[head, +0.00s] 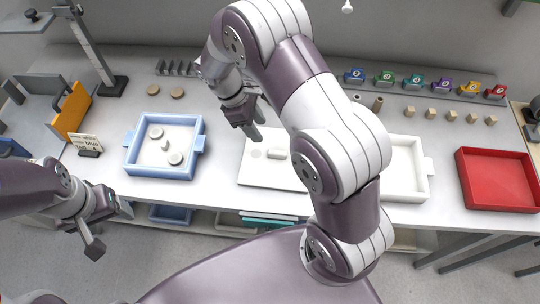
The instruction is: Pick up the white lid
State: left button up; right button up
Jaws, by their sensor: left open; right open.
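The white lid (258,172) lies flat on the white worktop in the middle of the head view, with a raised handle (277,154) on top. My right arm covers its right part. My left gripper (103,226) is open and empty at the lower left, in front of the worktop's front edge and far from the lid.
A blue tray (133,157) with several small round pieces stands left of the lid. A white tray (427,182), partly behind my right arm, and a red tray (500,178) stand to the right. A small sign (88,144) stands at left.

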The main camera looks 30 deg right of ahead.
aim_at(277, 152)
jog(key=p+x, duration=0.1)
jog(key=x, duration=0.4)
jog(key=p+x, duration=0.1)
jog(key=x, duration=0.5)
jog(key=shift+s+d+f, duration=0.1)
jog(key=shift+d+f, duration=0.05)
jog(key=shift+d, duration=0.15)
jog(key=shift+f, duration=0.15)
pick_arm(q)
jog(key=shift+r, duration=0.6)
pick_arm(e)
grip_shut()
